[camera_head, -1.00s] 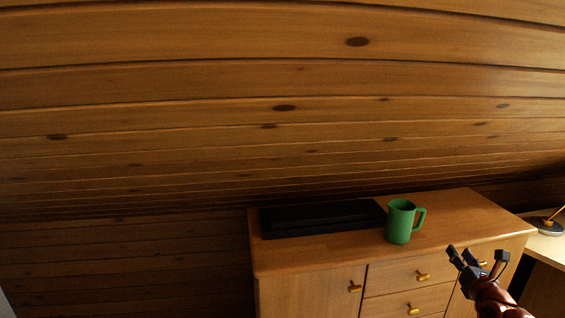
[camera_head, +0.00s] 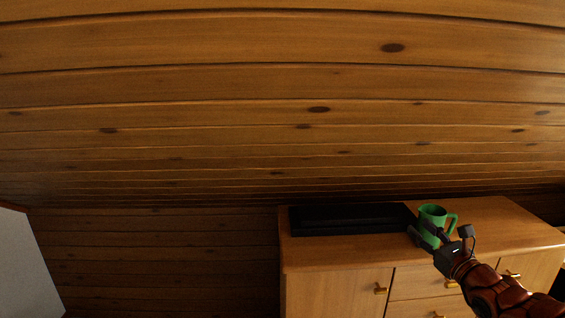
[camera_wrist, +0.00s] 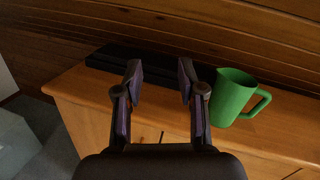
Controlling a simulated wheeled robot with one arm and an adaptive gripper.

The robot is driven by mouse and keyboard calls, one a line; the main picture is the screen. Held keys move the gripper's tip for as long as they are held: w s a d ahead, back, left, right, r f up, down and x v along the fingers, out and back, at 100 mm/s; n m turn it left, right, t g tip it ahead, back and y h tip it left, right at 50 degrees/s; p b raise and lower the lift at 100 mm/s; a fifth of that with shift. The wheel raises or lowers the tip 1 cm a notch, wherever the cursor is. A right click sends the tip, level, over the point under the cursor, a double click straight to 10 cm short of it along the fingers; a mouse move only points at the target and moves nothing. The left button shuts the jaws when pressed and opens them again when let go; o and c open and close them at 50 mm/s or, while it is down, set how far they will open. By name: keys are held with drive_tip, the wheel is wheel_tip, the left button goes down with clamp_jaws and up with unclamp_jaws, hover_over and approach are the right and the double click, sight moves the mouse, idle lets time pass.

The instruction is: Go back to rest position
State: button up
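My gripper (camera_head: 440,238) is at the lower right of the head view, in front of the wooden cabinet. In the wrist view my gripper (camera_wrist: 160,95) has its two fingers spread apart with nothing between them. A green mug (camera_head: 433,214) stands upright on the cabinet top; my gripper partly covers it in the head view.
The wooden cabinet (camera_head: 335,257) has drawers and doors with brass-coloured knobs. A flat black object (camera_head: 350,219) lies on its top, left of the mug. A sloping plank ceiling (camera_head: 230,90) hangs overhead. A pale panel (camera_head: 25,265) stands at the far left.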

drive_tip(key=s+a+r+n+g+y, duration=0.2)
drive_tip(key=a+n+g+y, duration=0.15)
drive_tip(key=a+n, duration=0.45)
drive_tip(key=s+a+r+n+g+y, duration=0.25)
drive_tip(key=a+y, duration=0.25)
drive_tip(key=a, duration=0.8)
drive_tip(key=s+a+f+n+g+p, duration=0.1)
drive_tip(key=s+a+f+n+g, duration=0.1)
drive_tip(key=s+a+n+g, duration=0.4)
drive_tip(key=s+a+f+n+g, duration=0.3)
drive_tip(key=s+a+n, duration=0.2)
drive_tip(key=s+a, duration=0.25)
drive_tip(key=s+d+f+n+g+h+p, duration=0.1)
drive_tip(key=s+f+n+g+h, duration=0.2)
drive_tip(key=s, duration=0.4)
drive_tip(key=s+d+f+n+g+h, duration=0.1)
drive_tip(key=s+f+n+g+h, duration=0.2)
drive_tip(key=s, duration=0.4)
drive_tip(key=s+d+n+h, duration=0.3)
drive_tip(key=s+d+h, duration=0.3)
drive_tip(key=d, duration=0.5)
drive_tip(key=shift+s+f+n+h+p, duration=0.25)
drive_tip(key=shift+f+n+h+p, duration=0.1)
drive_tip(key=shift+f+h+p, duration=0.1)
drive_tip(key=shift+d, duration=0.15)
